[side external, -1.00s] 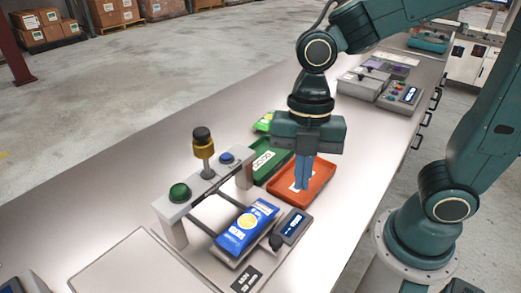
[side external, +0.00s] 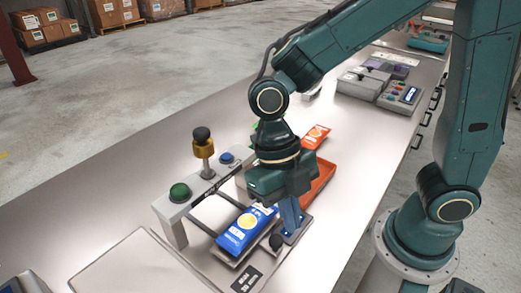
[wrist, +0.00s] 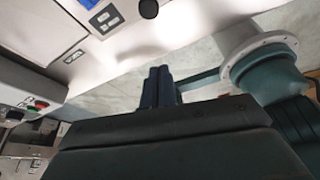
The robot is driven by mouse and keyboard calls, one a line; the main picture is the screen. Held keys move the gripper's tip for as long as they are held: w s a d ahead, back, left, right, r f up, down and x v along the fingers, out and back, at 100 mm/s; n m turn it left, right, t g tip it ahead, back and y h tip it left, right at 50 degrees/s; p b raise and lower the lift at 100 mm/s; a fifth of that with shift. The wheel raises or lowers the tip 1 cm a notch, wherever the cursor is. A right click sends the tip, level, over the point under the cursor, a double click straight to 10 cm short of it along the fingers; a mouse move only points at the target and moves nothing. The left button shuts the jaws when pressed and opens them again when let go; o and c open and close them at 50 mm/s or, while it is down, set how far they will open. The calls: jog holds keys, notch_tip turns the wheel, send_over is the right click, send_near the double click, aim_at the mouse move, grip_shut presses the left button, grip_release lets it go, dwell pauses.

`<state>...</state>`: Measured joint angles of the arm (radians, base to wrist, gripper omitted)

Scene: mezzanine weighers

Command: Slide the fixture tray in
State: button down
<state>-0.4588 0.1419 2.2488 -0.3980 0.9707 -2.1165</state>
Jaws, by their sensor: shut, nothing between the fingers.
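The fixture tray (side external: 227,259) is a grey plate with a blue and yellow packet (side external: 239,236) lying on it. It sits on the weigher's base, in front of a pale frame (side external: 170,214). A black knob (side external: 277,242) is at the tray's right side; a black knob (wrist: 148,8) also shows at the top of the wrist view. My gripper (side external: 291,233) points down with its blue fingers together and empty, close to the right of the knob. I cannot tell whether they touch it. The fingers (wrist: 158,75) also show shut in the wrist view. My gripper hides part of the packet and the frame.
The frame carries a green button (side external: 180,191), a blue button (side external: 227,158) and a gold and black plunger (side external: 203,145). An orange bin (side external: 321,180) stands just behind my gripper, with an orange packet (side external: 316,135) beyond. Grey control boxes (side external: 401,95) stand farther back.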

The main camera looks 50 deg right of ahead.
aim_at(253, 225)
jog(key=x, duration=0.9)
jog(key=shift+s, duration=0.1)
jog(key=shift+w+d+f, duration=0.1)
jog(key=shift+w+f, duration=0.1)
jog(key=shift+w, duration=0.1)
jog(key=shift+w+d, duration=0.2)
jog(key=shift+w, duration=0.6)
jog(key=shift+w+d, duration=0.25)
jog(key=shift+w, duration=0.6)
jog(key=shift+w, duration=3.95)
jog(key=shift+s, duration=0.2)
